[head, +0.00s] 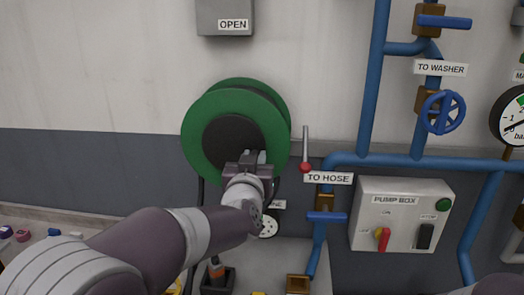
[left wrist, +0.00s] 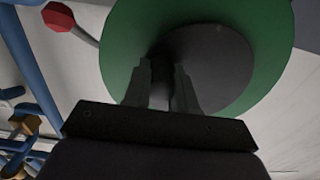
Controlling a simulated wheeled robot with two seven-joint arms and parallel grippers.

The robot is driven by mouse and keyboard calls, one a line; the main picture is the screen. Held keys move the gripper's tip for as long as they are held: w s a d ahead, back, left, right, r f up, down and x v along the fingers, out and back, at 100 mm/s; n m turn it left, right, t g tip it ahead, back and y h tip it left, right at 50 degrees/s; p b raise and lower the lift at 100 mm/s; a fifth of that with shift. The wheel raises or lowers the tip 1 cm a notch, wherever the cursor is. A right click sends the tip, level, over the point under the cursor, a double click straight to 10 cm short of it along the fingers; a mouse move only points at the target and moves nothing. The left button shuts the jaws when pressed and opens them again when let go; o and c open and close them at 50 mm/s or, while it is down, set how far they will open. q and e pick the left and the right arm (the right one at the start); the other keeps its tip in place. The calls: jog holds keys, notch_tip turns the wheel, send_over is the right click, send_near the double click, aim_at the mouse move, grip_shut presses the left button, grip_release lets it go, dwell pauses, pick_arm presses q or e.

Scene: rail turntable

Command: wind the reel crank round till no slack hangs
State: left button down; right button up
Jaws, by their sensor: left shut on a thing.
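The green reel (head: 270,110) with a dark round middle is on the wall; its green rim also fills the top of the left wrist view (left wrist: 125,50). My left gripper (head: 251,158) is at the lower right of the reel's dark middle. In the left wrist view its fingers (left wrist: 165,78) are shut on a dark piece in front of the reel, seemingly the crank handle, mostly hidden by the fingers. A dark hose (head: 201,195) hangs below the reel's left side; my arm hides part of it. My right gripper is not in view.
A red-knobbed lever (head: 305,167) stands just right of the reel; its knob shows in the left wrist view (left wrist: 59,16). Blue pipes (head: 371,90), a blue handwheel (head: 443,112) and a pump box (head: 402,214) are further right. Bare wall lies left of the reel.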

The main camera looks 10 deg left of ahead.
pick_arm(q)
jog(key=shift+r, duration=0.75)
jog(key=c, duration=0.6)
grip_release()
jog(key=shift+d+f, duration=0.15)
jog(key=shift+f, duration=0.15)
jog(key=s, duration=0.9)
jog(key=shift+p, duration=0.3)
